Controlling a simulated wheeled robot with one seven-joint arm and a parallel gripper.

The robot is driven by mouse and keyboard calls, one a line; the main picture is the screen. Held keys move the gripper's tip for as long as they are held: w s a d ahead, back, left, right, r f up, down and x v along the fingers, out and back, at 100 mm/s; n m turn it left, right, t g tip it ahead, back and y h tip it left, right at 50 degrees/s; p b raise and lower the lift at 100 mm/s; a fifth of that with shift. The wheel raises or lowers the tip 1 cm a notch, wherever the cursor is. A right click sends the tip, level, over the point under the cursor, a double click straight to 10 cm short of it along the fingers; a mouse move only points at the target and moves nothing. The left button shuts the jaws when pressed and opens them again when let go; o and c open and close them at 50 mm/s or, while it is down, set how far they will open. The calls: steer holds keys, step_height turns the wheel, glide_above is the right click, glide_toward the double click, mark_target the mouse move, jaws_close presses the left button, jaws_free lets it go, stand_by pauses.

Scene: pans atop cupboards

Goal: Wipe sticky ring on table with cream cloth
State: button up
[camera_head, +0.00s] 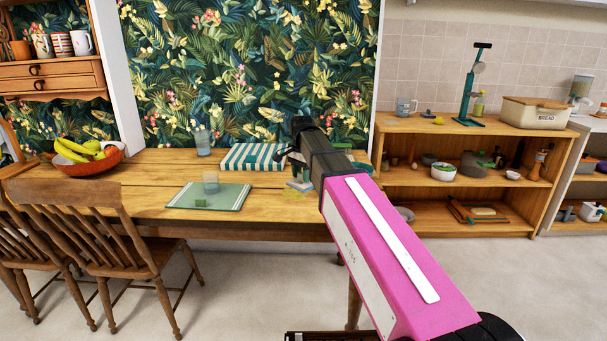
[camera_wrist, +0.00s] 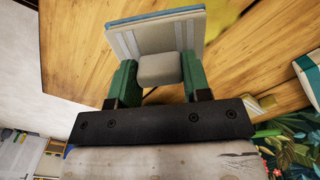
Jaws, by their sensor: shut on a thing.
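My gripper (camera_wrist: 158,72) is shut on the folded cream cloth (camera_wrist: 158,32), which has pale blue-grey stripes and a raised block held between the green fingers. In the head view, the cloth (camera_head: 299,185) is at the table's right part, below my gripper, partly hidden by my arm. I cannot tell whether it touches the wood. A yellowish patch, apparently the sticky ring (camera_head: 294,194), shows beside the cloth on the table. In the wrist view, the patch (camera_wrist: 224,18) shows at the cloth's right edge, and the cloth may cover part of it.
On the wooden table (camera_head: 150,170), a green-striped thing (camera_head: 250,156) lies behind the cloth. Farther left are a glass (camera_head: 203,143), a fruit bowl (camera_head: 92,166) and chairs (camera_head: 85,215).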

mark_target(302, 185)
steer(key=shift+f, duration=2.4)
steer(key=shift+f, duration=0.6)
steer(key=shift+w+d+f, duration=0.1)
steer(key=shift+w+f, duration=0.05)
steer(key=shift+w, duration=2.25)
steer(key=shift+c, duration=0.3)
